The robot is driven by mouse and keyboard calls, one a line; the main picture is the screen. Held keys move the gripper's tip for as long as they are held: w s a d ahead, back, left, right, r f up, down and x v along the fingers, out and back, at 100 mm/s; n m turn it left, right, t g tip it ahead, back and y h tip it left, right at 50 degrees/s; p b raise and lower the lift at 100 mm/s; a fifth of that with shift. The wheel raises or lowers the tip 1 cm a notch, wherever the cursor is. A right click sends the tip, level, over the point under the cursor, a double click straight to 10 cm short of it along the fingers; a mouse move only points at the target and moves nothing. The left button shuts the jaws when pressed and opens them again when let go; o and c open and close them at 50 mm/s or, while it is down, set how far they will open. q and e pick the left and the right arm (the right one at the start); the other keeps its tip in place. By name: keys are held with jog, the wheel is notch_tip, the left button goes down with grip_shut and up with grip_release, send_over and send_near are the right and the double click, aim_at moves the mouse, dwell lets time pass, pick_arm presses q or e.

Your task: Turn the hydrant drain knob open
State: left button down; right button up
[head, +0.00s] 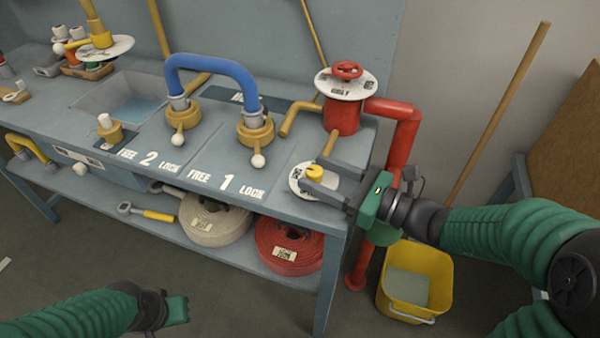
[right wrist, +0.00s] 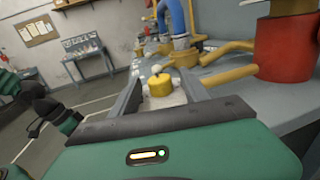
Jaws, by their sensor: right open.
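The yellow drain knob (head: 315,172) sits on a round white dial plate (head: 297,180) at the front right of the bench, below the red hydrant (head: 342,118). My right gripper (head: 318,178) is open, with one finger on each side of the knob. In the right wrist view the yellow knob (right wrist: 160,86) shows between the two fingers (right wrist: 162,92), with gaps beside it; I cannot tell whether either finger touches it. The dial's markings are partly hidden by the gripper. My left gripper (head: 172,310) is low at the bottom left, away from the bench; its jaws are unclear.
A red handwheel (head: 347,70) tops the hydrant, and a red pipe (head: 398,130) runs down the bench's right side. A blue hose loop (head: 212,66) joins two brass fittings. Rolled hoses (head: 290,247) lie on the lower shelf. A yellow bucket (head: 440,268) stands under my right arm.

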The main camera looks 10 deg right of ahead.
aim_at(307, 168)
jog(key=b+x, duration=0.1)
jog(key=x, duration=0.3)
jog(key=shift+w+a, duration=0.25)
jog(key=shift+w, duration=0.05)
jog(key=shift+c, duration=0.4)
grip_shut()
